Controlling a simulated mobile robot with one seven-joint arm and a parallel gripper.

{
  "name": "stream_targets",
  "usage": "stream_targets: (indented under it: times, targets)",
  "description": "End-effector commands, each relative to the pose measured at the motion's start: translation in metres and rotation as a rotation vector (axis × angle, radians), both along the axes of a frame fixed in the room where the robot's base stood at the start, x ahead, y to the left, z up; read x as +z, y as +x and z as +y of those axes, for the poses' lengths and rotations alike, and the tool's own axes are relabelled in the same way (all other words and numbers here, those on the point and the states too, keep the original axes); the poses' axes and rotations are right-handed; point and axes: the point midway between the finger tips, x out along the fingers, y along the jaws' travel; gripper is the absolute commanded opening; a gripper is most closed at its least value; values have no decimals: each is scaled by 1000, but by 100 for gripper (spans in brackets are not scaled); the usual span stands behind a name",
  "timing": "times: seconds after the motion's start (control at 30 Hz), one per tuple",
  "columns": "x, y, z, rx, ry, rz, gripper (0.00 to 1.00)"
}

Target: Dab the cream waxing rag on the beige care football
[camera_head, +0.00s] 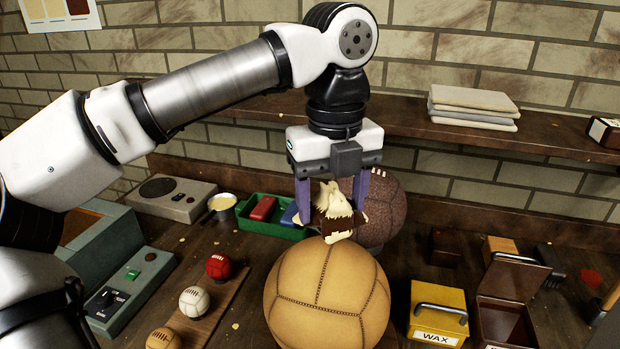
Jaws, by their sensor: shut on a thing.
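The beige care football (327,300) is a large tan ball with dark seams, standing on the bench at the front centre. My gripper (333,210) points down just above and behind its top. The fingers are shut on the cream waxing rag (337,198), a crumpled cream cloth with a dark brown part below it. The rag's lower end is at the top edge of the ball in the picture; I cannot tell whether it touches. My fingers hide the rag's sides.
A brown pebbled ball (385,212) stands close behind my gripper. A green tray (262,226) with red and blue blocks is to the left. Small balls sit on a wooden strip (215,312). A yellow WAX box (438,312) and an open brown box (506,285) stand right.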

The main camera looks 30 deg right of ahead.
Motion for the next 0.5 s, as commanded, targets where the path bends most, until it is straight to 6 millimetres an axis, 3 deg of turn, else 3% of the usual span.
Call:
stream_targets:
  times: [0.27, 0.5]
  targets:
    - [-9, 0, 0, -1, 1, 0, 44]
    - [-33, 0, 0, -1, 0, 1, 44]
